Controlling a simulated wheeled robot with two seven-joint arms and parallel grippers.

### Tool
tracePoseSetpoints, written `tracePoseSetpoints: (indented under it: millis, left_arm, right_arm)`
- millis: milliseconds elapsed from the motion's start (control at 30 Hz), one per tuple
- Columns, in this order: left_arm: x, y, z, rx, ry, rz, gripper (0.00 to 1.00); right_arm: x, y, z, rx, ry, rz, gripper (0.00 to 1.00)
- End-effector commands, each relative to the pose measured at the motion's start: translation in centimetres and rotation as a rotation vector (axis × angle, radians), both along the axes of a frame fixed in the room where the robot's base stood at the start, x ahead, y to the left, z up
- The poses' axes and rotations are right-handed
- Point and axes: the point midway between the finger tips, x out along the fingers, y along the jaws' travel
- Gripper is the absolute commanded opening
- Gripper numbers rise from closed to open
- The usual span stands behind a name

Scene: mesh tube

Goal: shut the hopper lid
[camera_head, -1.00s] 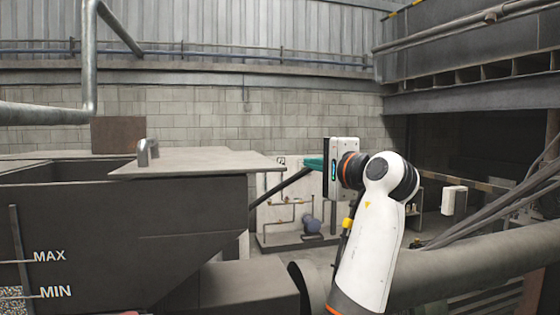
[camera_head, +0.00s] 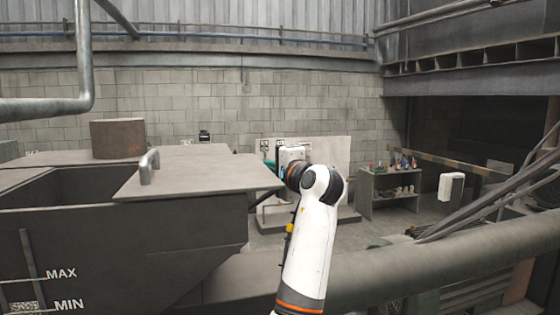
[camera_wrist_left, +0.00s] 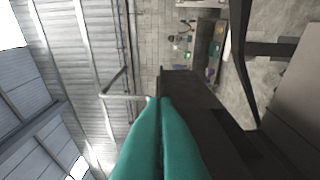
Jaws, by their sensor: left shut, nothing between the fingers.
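The hopper lid (camera_head: 205,175) is a flat grey plate with a raised bar handle (camera_head: 150,166) near its left edge. It covers the right part of the dark hopper (camera_head: 130,245), and the opening (camera_head: 80,187) shows to its left. My left gripper (camera_head: 268,163) is at the lid's right end; its teal fingers are mostly hidden behind the wrist. My right gripper is not in view.
A rusty round stub (camera_head: 118,138) stands behind the opening. A grey pipe (camera_head: 82,70) hangs at the upper left. A thick pipe (camera_head: 430,262) runs across the lower right. A shelf (camera_head: 392,190) stands farther back. The space above the lid is clear.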

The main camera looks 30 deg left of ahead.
Motion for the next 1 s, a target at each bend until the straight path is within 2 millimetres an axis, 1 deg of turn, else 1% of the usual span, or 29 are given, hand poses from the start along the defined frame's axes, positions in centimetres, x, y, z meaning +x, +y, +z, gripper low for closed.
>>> tracePoseSetpoints:
  millis: [267, 367, 500, 600, 1000]
  left_arm:
    - [-0.1, 0.1, -0.1, 0.000, 0.000, 0.001, 0.00]
    - [-1.0, 1.0, -0.2, -0.002, -0.001, 0.004, 0.00]
    - [-2.9, 2.6, -0.2, -0.002, -0.002, 0.004, 0.00]
    - [-3.7, 3.2, -0.1, -0.001, -0.002, 0.003, 0.00]
    - [-3.7, 3.2, 0.0, 0.000, 0.001, 0.001, 0.00]
  right_arm:
    - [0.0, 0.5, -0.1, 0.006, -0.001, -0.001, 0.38]
    - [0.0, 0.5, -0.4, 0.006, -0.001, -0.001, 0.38]
    - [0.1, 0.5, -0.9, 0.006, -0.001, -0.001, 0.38]
    - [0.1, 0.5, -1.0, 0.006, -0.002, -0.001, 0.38]
    - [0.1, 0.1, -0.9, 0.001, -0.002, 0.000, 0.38]
